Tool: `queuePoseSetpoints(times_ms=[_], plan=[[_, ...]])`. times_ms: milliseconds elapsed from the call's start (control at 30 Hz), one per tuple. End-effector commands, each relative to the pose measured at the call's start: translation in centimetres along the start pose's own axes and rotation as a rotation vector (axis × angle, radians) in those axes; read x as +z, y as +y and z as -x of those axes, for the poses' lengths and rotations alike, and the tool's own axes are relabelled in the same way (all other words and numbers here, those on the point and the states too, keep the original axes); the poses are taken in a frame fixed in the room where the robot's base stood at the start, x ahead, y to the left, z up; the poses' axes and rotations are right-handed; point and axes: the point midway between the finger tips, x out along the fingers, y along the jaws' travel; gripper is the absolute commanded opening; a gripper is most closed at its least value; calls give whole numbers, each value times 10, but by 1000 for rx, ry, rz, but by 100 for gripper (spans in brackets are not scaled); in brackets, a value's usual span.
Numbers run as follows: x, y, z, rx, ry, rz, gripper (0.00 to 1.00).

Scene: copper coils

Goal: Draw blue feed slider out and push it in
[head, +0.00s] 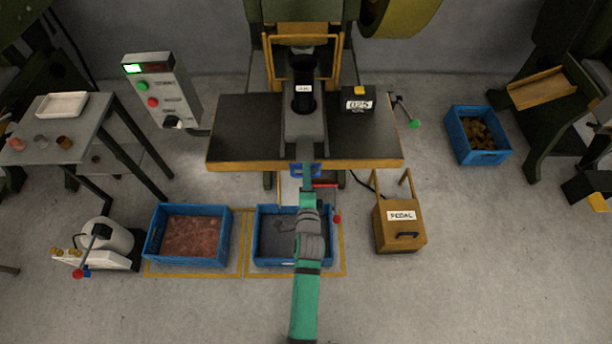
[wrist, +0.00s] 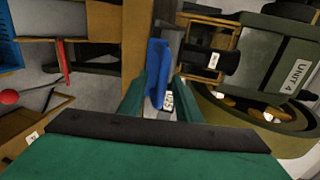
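The blue feed slider's handle (head: 313,171) shows at the front edge of the press table, below the grey feed track (head: 304,128). My green gripper (head: 306,178) is at this handle, coming from the front, and covers part of it. In the wrist view the blue handle (wrist: 157,70) stands between the two green fingertips of my gripper (wrist: 160,88). The fingers are apart, with a visible gap at least on the right side of the handle. Whether either finger touches the handle is hard to tell.
A black tube (head: 303,88) stands on the track, beside a counter box (head: 358,100). A red-tipped lever (head: 328,186) is close right of my gripper. Below are a dark-filled blue crate (head: 265,237), a copper-filled crate (head: 190,237) and a pedal box (head: 399,228).

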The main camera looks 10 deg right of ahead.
Motion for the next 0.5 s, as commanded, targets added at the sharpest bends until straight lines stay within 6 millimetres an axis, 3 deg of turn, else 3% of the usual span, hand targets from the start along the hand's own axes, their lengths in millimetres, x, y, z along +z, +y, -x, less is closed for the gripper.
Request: queuePoseSetpoints(times_ms=[267,500], plan=[[2,0,16,0,-3,-2,31],[1,0,58,1,-2,0,31]])
